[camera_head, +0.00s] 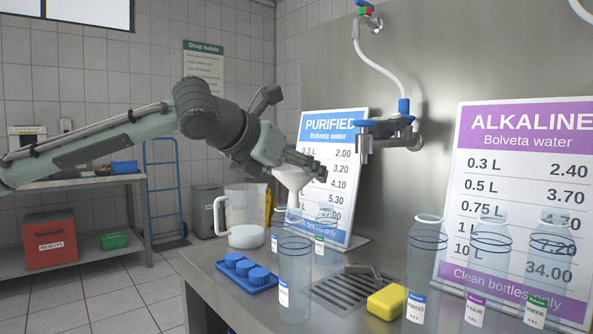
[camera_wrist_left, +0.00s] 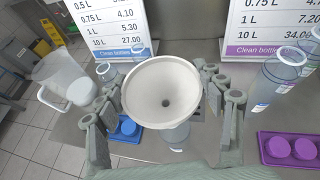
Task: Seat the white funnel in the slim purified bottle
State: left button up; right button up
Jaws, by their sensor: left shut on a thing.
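The white funnel (camera_head: 292,180) is upright in my left gripper (camera_head: 306,168), which is shut on it. In the left wrist view the funnel (camera_wrist_left: 162,88) sits between the fingers, its bowl facing the camera. A clear bottle with a blue label (camera_head: 295,268) stands below it near the counter's front edge. The funnel's stem shows just above this bottle's top; whether it enters the mouth I cannot tell. The funnel hides most of a bottle (camera_wrist_left: 175,137) in the left wrist view. Two more clear bottles stand behind, one blue-labelled (camera_head: 278,222), one green-labelled (camera_head: 326,222). My right gripper is not in view.
A blue tray with caps (camera_head: 246,272) and a clear jug (camera_head: 242,215) are left of the bottle. A drain grate (camera_head: 355,285) and yellow sponge (camera_head: 386,302) lie right. Several bottles (camera_head: 424,260) stand farther right. A tap (camera_head: 388,130) and the purified price sign (camera_head: 330,180) are behind.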

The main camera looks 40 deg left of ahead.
aim_at(292, 186)
pick_arm(q)
jog(key=shift+f, duration=0.15)
dwell(0.3)
jog(key=shift+f+b, duration=0.85)
jog(key=shift+f, duration=0.15)
jog(key=shift+f, duration=0.1)
jog(key=shift+f, duration=0.35)
jog(key=o, duration=1.1)
